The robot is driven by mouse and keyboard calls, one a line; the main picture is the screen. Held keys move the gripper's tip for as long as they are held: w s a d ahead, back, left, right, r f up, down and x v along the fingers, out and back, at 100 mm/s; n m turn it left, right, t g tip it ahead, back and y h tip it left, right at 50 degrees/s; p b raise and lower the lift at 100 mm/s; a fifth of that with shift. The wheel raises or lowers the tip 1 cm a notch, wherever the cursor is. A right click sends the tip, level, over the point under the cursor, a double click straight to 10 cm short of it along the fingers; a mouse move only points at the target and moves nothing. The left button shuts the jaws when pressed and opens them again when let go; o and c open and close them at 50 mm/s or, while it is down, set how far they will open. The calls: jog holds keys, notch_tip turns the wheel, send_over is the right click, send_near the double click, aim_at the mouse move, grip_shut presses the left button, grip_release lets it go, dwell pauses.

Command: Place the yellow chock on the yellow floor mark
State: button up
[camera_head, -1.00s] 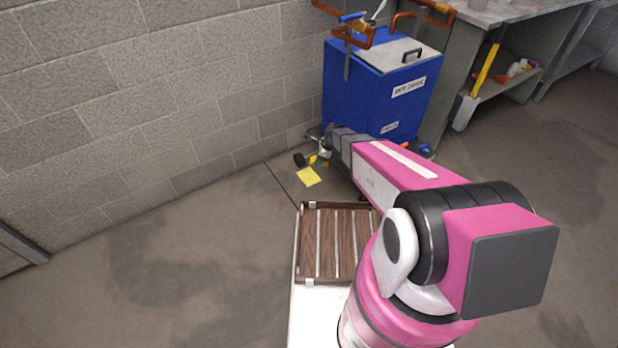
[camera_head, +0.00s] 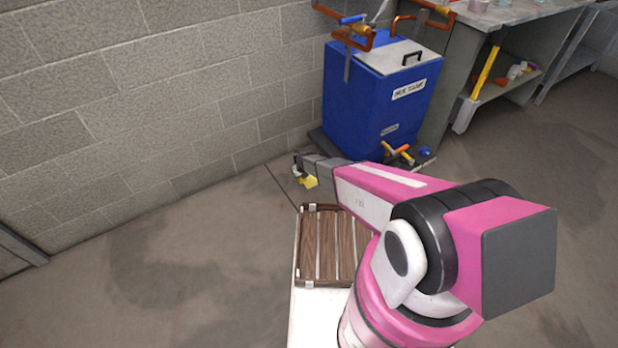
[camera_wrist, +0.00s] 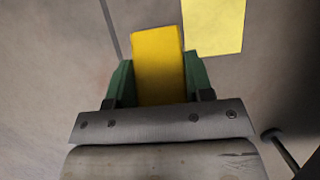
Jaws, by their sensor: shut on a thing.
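The yellow chock (camera_wrist: 158,62) stands between the green fingers of my gripper (camera_wrist: 158,75) in the wrist view, with its far end sticking out past them. My gripper is shut on it. In the head view the floor mark (camera_head: 310,183) is partly covered by my gripper, and the chock is too small to make out surely. How high the chock is above the floor is unclear.
A blue tank (camera_head: 375,105) with copper pipes stands against the block wall, right of my gripper. Orange-handled valve fittings (camera_head: 398,153) stick out at its base. A workbench (camera_head: 530,25) is behind it. A slatted wooden tray (camera_head: 322,245) is nearer. Floor at left is clear.

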send_over(309, 178)
notch_tip(309, 178, down, 6)
jog(key=shift+s+r, duration=0.15)
jog(key=shift+r, duration=0.1)
jog(key=shift+f, duration=1.95)
jog(key=shift+f, duration=0.15)
jog(key=o, duration=1)
jog(key=shift+o, duration=0.2)
